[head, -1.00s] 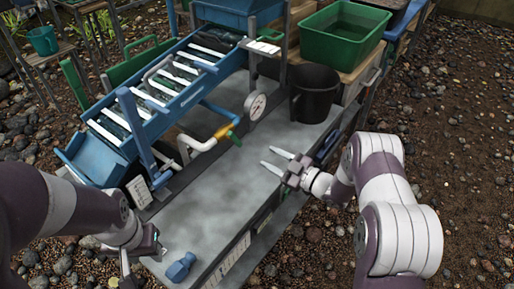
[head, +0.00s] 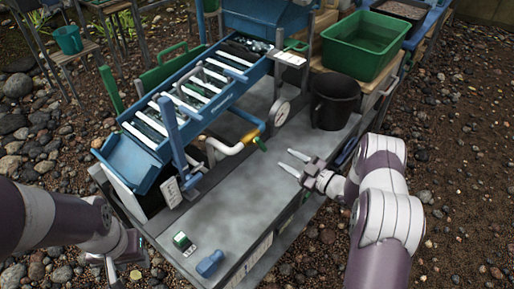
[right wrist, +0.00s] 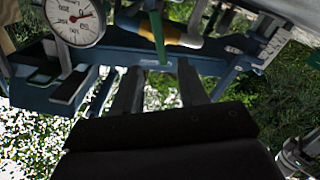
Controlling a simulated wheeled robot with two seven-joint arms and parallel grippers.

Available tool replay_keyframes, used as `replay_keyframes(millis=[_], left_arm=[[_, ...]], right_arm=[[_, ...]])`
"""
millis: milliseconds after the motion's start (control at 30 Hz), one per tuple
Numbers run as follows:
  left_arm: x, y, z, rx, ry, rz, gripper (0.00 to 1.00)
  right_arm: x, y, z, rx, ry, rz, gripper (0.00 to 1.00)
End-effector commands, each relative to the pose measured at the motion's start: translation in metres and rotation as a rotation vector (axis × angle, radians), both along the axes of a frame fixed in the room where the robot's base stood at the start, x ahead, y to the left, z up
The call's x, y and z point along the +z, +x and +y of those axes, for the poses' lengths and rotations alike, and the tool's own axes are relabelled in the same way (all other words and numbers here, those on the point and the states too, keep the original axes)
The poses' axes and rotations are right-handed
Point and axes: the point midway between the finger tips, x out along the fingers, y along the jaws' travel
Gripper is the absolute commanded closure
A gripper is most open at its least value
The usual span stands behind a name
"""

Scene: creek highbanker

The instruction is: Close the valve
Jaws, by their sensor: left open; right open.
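The valve has a yellow body (head: 250,136) on a white pipe beside the sluice, with a green lever (head: 261,145) pointing toward the lower right. In the right wrist view, the green lever (right wrist: 157,36) stands roughly crosswise to the yellow body (right wrist: 184,38). My right gripper (head: 286,158) is open and empty, a short way right of the lever and apart from it. In the right wrist view, its fingers (right wrist: 160,78) point toward the lever, which lies beyond the tips. My left gripper (head: 112,270) is open at the lower left, off the bench's left edge and far from the valve.
A round pressure gauge (head: 280,113) stands just behind the valve, and a black bucket (head: 335,101) to its right. A blue sluice (head: 180,110) runs along the left. A blue fitting (head: 210,263) and a small green-white item (head: 183,242) lie on the grey bench (head: 235,205).

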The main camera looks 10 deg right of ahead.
Motion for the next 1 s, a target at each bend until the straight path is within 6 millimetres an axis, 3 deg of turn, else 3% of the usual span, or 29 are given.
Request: replay_keyframes(millis=[200, 333, 733, 867, 1000], left_arm=[[-0.006, 0.0, 0.0, 0.0, 0.0, -0.001, 0.57], [-0.008, 0.0, 0.0, 0.0, 0.0, 0.0, 0.57], [-0.009, 0.0, 0.0, 0.0, 0.0, -0.001, 0.57], [-0.009, 0.0, 0.0, 0.0, 0.0, -0.001, 0.57], [-0.009, 0.0, 0.0, 0.0, 0.0, -0.001, 0.57]], right_arm=[[-0.001, 0.044, 0.036, 0.005, -0.002, -0.003, 0.57], [-0.001, 0.062, 0.05, 0.003, -0.001, -0.002, 0.57], [0.0, 0.072, 0.057, 0.0, 0.0, 0.0, 0.57], [0.0, 0.072, 0.057, 0.0, 0.0, 0.0, 1.0], [0.0, 0.072, 0.057, 0.0, 0.002, 0.001, 1.0]])
